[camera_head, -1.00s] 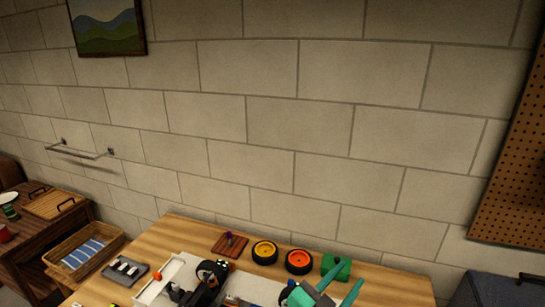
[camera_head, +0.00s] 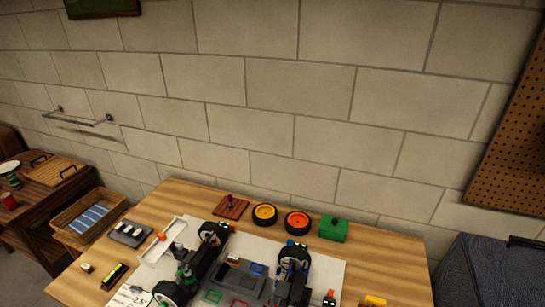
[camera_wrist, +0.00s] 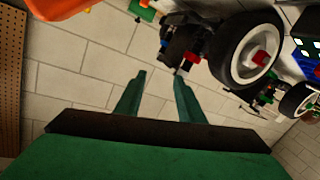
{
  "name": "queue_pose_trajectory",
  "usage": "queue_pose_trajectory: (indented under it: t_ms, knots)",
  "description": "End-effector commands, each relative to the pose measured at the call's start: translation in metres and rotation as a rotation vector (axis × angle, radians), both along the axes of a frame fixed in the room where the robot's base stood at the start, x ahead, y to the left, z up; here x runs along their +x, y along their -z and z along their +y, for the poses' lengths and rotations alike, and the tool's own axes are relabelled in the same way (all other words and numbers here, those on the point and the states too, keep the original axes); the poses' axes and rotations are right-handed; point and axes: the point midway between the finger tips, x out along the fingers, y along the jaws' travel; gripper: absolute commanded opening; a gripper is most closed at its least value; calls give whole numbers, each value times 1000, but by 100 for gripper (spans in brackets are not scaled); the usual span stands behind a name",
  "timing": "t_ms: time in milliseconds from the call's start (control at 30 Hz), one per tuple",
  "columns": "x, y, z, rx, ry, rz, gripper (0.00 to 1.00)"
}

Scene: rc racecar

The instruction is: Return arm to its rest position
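My gripper (camera_wrist: 159,76) shows in the wrist view as two green fingers standing apart with nothing between them. It is out of sight in the head view. The partly built racecar (camera_head: 241,279) lies on a white mat (camera_head: 327,263) on the wooden table. In the wrist view a black wheel with a white rim (camera_wrist: 246,49) and other car parts hang at the top right, beyond the fingers and apart from them.
The wooden table (camera_head: 395,262) also holds a yellow wheel (camera_head: 265,215), an orange wheel (camera_head: 298,222), a green block (camera_head: 333,230) and a white tray (camera_head: 161,241). A basket (camera_head: 88,215) stands left. A dark blue padded piece (camera_head: 490,270) stands right. A block wall is behind.

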Motion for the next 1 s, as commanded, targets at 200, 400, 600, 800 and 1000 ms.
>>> queue_pose_trajectory:
  t_ms: [200,400,600,800,1000]
  knots:
    - [-76,37,26,66,-65,77,35]
    - [-143,49,51,166,-71,117,35]
    - [-192,46,71,263,-36,129,35]
    - [-211,41,86,308,-10,125,35]
    - [-212,40,87,310,-9,125,35]
